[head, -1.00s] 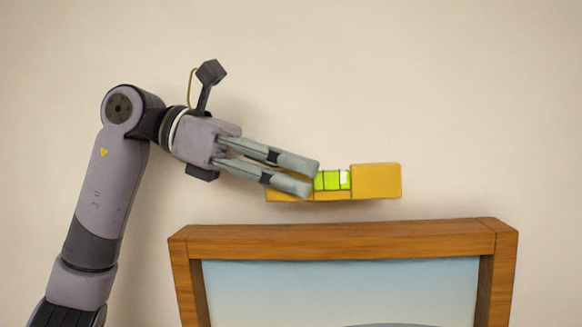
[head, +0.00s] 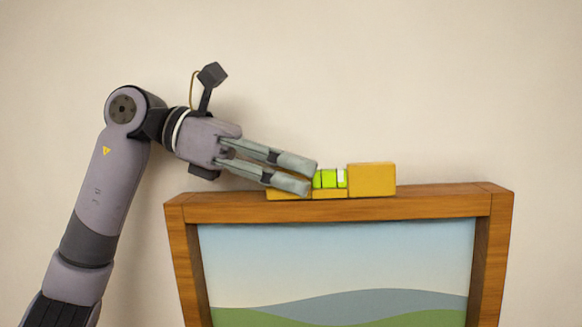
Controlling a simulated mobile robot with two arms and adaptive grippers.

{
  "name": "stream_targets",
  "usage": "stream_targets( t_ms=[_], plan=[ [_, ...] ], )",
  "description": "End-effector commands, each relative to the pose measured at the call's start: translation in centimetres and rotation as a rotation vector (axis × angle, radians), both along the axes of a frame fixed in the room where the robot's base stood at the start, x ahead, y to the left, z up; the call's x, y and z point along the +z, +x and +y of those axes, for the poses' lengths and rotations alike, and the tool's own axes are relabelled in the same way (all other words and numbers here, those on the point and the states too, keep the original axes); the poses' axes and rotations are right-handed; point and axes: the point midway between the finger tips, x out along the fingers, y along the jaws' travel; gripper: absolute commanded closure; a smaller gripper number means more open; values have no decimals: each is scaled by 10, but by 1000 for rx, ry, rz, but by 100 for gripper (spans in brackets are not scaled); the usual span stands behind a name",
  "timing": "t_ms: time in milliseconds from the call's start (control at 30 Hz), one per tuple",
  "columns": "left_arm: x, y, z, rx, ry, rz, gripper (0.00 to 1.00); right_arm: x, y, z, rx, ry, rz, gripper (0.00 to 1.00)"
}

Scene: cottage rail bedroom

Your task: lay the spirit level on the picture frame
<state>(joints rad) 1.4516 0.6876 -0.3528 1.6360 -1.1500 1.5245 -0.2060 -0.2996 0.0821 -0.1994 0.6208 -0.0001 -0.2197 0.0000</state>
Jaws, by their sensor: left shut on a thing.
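The yellow spirit level (head: 372,180) has a green vial with a white end in its middle. It lies roughly level along the top edge of the wooden picture frame (head: 430,205), and its underside appears to touch the frame. My left gripper (head: 312,177) comes in from the left and is shut on the level near its left half, with the fingers covering part of it. The frame holds a landscape picture with sky and hills, and its lower part is out of view. My right gripper is not in view.
A plain beige wall (head: 450,80) fills the background behind the frame. The space above the level and to the right of the frame is clear.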

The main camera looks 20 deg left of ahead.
Motion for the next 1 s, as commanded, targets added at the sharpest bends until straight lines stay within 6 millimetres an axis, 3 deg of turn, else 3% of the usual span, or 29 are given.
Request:
stream_targets(
  t_ms=[133,167,500,833,1000],
  plan=[
    [1,0,0,0,-1,0,100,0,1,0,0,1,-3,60],
    [1,0,0,0,-1,0,82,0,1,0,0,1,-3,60],
    [1,0,0,0,0,0,59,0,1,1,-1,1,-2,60],
    [1,0,2,1,0,0,59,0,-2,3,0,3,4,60],
    [7,-3,20,4,-1,-1,59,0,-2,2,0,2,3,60]
  ],
)
